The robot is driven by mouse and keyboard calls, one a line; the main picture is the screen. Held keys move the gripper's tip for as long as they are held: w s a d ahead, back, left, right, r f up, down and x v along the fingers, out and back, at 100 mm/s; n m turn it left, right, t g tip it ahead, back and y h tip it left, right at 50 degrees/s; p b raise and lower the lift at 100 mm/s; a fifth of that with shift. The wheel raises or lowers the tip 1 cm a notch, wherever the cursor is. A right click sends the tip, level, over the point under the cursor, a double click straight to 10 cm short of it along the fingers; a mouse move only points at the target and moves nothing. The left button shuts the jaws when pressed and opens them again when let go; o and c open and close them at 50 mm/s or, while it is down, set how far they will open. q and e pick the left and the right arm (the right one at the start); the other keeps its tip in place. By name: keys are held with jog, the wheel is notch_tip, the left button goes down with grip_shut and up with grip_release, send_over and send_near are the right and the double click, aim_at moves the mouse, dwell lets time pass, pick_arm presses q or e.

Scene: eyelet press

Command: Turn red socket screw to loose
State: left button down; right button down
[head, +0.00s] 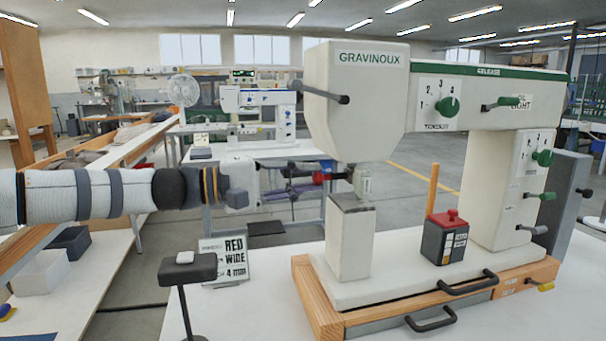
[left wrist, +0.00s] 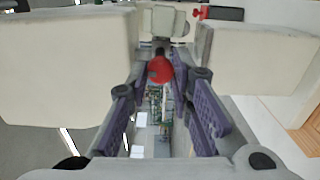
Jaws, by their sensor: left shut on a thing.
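The press head (head: 355,100) is white with "GRAVINOUX" on it. The red socket screw (head: 319,177) shows as a small red piece with a dark stem, at the left of the ram under the head. My left gripper (head: 311,184) reaches in from the left with its purple fingers at the red piece. In the left wrist view the round red end (left wrist: 160,69) sits between the tips of my left gripper (left wrist: 161,76), which is shut on it. The fingers partly hide the stem. How far the screw is turned cannot be seen. My right gripper is not in view.
A card (head: 226,260) reading "RED WIDE 4 mm" stands behind a dark stand (head: 190,270). A dark box with a red knob (head: 446,240) sits on the press base beside a wooden peg (head: 433,187). Black handles (head: 468,283) stick out in front.

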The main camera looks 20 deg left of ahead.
pick_arm(q)
jog(key=n+p, duration=0.1)
jog(key=n, duration=0.3)
jog(key=shift+r, duration=0.15)
jog(key=shift+n, duration=1.5)
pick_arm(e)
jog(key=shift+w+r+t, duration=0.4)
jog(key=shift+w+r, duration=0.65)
pick_arm(q)
jog(key=shift+p, duration=0.3)
jog(key=c, duration=1.4)
grip_release()
jog(key=v, duration=1.2)
